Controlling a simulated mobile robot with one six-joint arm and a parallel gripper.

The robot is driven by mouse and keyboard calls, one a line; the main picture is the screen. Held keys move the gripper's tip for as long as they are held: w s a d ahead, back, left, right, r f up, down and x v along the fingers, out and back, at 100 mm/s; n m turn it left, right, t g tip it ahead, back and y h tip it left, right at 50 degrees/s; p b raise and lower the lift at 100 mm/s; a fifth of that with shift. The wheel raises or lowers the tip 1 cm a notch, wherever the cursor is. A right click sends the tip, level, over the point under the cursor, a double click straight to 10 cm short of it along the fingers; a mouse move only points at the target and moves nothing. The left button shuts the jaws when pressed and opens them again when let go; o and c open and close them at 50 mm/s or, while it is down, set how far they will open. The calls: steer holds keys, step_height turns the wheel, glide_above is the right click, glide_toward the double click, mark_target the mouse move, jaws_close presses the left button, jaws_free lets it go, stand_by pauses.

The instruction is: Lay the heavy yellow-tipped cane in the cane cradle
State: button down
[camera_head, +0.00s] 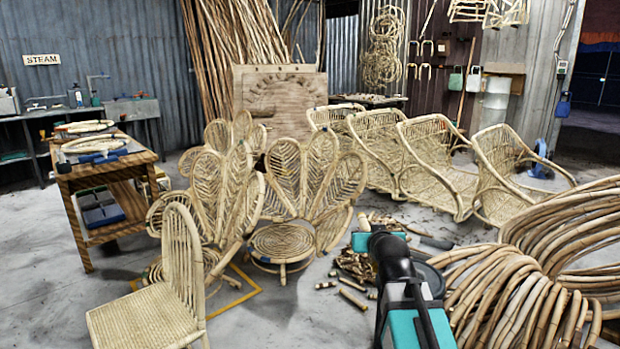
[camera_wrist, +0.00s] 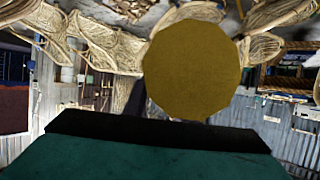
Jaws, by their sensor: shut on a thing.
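A flat, round yellow end face (camera_wrist: 192,70), which looks like the tip of the yellow-tipped cane, fills the middle of the wrist view, very close to the camera. The cane's length behind it is hidden. My gripper (camera_wrist: 158,128) shows as a dark edge and a teal body below the disc. It is shut on the cane, though the fingertips are not clear. In the head view my teal and black arm reaches in at the lower right of centre; the cane cannot be made out there. I cannot pick out the cane cradle in either view.
A peacock-backed rattan chair (camera_head: 283,242) and a plain chair (camera_head: 150,318) stand left of my arm. Large cane coils (camera_head: 520,300) lie close on the right. Cane offcuts (camera_head: 352,268) litter the floor.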

step_height(320, 180, up, 19)
steer(key=p, duration=1.8)
steer(key=shift+r, duration=0.2)
